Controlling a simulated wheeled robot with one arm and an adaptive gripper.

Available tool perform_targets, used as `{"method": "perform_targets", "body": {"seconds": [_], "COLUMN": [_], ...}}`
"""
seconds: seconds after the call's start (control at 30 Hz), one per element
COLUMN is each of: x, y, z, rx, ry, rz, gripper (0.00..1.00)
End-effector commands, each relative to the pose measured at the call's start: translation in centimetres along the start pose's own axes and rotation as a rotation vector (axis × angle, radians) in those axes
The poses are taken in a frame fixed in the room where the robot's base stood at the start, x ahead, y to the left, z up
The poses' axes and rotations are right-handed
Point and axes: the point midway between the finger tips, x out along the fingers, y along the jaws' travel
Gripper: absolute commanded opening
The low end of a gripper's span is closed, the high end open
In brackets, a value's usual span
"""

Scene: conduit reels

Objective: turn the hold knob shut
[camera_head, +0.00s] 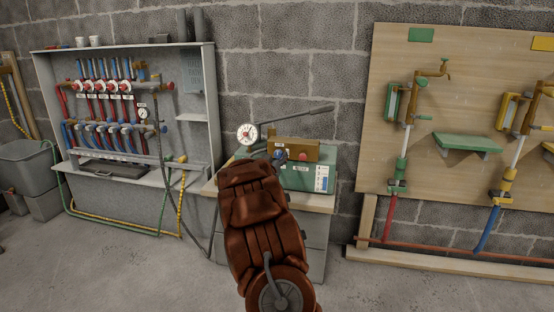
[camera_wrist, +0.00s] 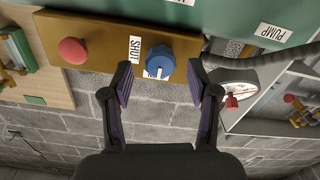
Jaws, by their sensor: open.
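The blue hold knob (camera_wrist: 160,62) sits on a brass block (camera_wrist: 105,38) in the wrist view, which looks upside down. A "SHUT" label (camera_wrist: 134,48) is beside the knob, and a second label is partly hidden by it. My gripper (camera_wrist: 160,82) is open, with one finger to each side of the knob and a visible gap on both sides. It holds nothing. A red knob (camera_wrist: 72,50) is on the same block. In the head view the brass block (camera_head: 292,148) tops a green pump unit (camera_head: 312,178), and my arm covers much of it.
A round gauge (camera_wrist: 233,88) and dark hose are close to one finger in the wrist view. A long lever (camera_head: 300,114) rises behind the block. A manifold cabinet (camera_head: 207,95) stands left; a wooden board (camera_head: 375,120) with taps hangs right.

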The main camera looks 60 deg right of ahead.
Motion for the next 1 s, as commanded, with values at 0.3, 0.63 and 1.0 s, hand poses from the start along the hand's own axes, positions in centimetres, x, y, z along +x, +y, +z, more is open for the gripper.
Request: {"method": "perform_targets", "body": {"seconds": [0.3,0.63,1.0], "x": [1.9,2.1,2.1], "y": [0.1,0.0,0.0], "z": [-0.1,-0.2,-0.2], "rx": [0.000,0.000,0.000], "ry": [0.003,0.003,0.003], "rz": [0.001,0.000,0.000], "gripper": [0.60,0.60,0.25]}}
